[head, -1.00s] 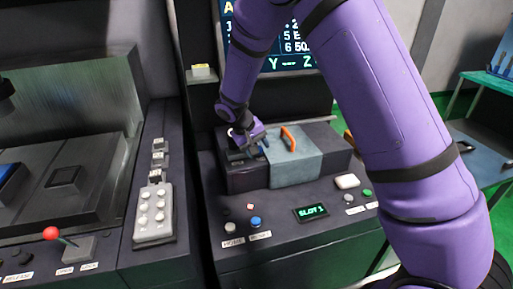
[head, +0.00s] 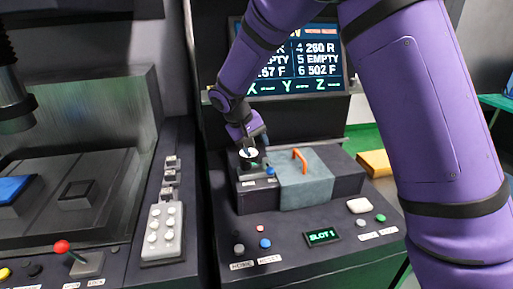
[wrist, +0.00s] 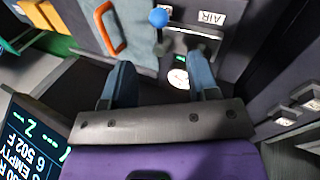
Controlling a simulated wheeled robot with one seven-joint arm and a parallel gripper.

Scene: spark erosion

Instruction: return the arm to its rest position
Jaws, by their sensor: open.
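My purple arm (head: 415,110) reaches from the right over the console. My gripper (head: 256,150) is above the left end of the dark box on the console. In the wrist view its two grey-blue fingers (wrist: 162,78) are apart with nothing between them. Beyond them are a round white dial (wrist: 179,79), a blue ball knob (wrist: 158,17) and an AIR label (wrist: 210,17). The dial (head: 248,154) also shows just below the gripper in the head view. Whether the fingertips clear everything there is hard to tell.
A grey-blue cover (head: 305,185) with an orange handle (head: 300,160) is right of the gripper. A screen (head: 297,65) stands behind the arm. A small display (head: 322,237) reads SLOT 1. A red-knobbed lever (head: 62,247) and a white keypad (head: 163,232) are at left.

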